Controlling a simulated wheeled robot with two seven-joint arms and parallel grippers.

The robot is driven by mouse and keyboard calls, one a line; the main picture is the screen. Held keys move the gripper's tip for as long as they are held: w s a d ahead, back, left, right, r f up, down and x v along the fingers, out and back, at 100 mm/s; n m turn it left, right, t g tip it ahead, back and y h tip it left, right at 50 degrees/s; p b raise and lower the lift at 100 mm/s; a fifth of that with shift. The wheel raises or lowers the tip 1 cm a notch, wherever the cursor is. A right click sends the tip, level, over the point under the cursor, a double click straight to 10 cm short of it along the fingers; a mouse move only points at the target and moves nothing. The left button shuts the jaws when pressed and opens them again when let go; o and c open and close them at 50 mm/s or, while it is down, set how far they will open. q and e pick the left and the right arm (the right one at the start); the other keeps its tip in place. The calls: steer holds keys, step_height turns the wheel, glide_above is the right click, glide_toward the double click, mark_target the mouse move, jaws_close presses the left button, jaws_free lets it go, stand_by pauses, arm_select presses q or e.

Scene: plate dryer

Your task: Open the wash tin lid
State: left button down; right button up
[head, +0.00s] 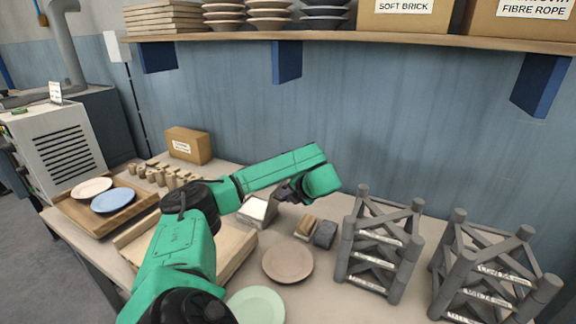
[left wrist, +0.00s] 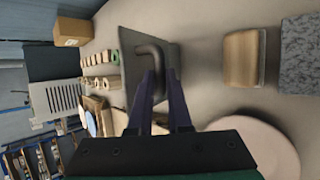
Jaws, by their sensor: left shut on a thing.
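The wash tin (head: 256,211) is a small grey box on the bench, with a pale surface showing on top. Its dark grey lid (left wrist: 127,52), with a bent handle (left wrist: 150,49), fills the middle of the left wrist view. My left gripper (head: 284,191) is over the tin's right side in the head view. In the left wrist view its two fingers (left wrist: 161,88) are shut on the lid's handle. My gripper and forearm partly hide the tin in the head view, so I cannot tell how far the lid stands open. My right gripper is not in view.
A wooden block (head: 306,225) and a grey block (head: 325,234) lie right of the tin. A brown plate (head: 287,262) and a pale green plate (head: 255,306) are nearer. Two grey racks (head: 378,245) (head: 490,275) stand right. A shelf (head: 350,39) hangs above.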

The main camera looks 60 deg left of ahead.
arm_select(q)
steer(key=c, duration=1)
jaws_free()
steer(key=shift+d+f, duration=0.45)
steer(key=shift+f, duration=0.1)
steer(key=shift+o, duration=0.8)
steer(key=shift+w, duration=0.2)
steer(key=shift+w+r, duration=0.1)
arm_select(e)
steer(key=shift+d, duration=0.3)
arm_select(q)
steer(key=shift+a+r, duration=0.1)
steer(key=shift+a, duration=0.05)
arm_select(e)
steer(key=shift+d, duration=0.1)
arm_select(q)
steer(key=shift+r, duration=0.1)
steer(key=p+v, duration=0.4)
steer(key=v, duration=1)
steer(key=shift+r, duration=0.15)
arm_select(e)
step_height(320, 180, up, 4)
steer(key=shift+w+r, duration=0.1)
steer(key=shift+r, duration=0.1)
